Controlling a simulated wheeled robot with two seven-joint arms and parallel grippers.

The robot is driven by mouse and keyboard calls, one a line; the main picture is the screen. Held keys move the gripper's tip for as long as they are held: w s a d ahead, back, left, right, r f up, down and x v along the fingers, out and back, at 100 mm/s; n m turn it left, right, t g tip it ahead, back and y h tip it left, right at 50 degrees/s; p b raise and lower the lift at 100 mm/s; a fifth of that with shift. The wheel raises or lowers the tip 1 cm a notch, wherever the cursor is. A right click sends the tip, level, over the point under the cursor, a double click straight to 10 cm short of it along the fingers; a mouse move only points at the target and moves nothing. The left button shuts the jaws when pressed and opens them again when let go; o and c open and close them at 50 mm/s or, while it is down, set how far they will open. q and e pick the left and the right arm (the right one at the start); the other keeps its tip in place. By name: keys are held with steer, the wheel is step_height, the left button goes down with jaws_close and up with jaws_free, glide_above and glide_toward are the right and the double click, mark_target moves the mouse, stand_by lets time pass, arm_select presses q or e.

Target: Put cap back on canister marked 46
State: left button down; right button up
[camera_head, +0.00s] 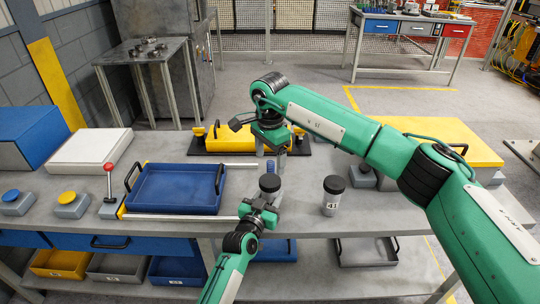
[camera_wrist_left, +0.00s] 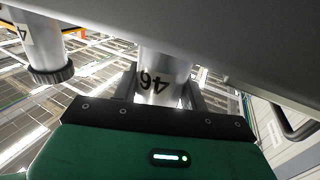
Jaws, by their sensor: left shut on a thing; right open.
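The canister marked 46 (camera_wrist_left: 160,68) is a silver cylinder, upright between the fingers of my left gripper (camera_wrist_left: 165,95), which is shut on it. In the head view the canister (camera_head: 268,196) stands at the middle front of the grey table, with my left gripper (camera_head: 262,208) at its side. A black round top that looks like the cap (camera_head: 270,183) sits on it; how firmly it is seated I cannot tell. My right gripper (camera_head: 272,150) is open, pointing down behind and above the cap, apart from it.
A second black-capped canister (camera_head: 333,197) stands to the right. A blue tray (camera_head: 175,190) lies left. A small blue object (camera_head: 270,166) and a yellow bin (camera_head: 230,139) are behind. A red-knobbed lever (camera_head: 109,180) stands further left. The table's front edge is close.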

mark_target(270, 180)
steer(key=n, duration=0.6)
steer(key=shift+r, duration=0.15)
steer(key=shift+f, duration=4)
steer(key=shift+c, duration=0.2)
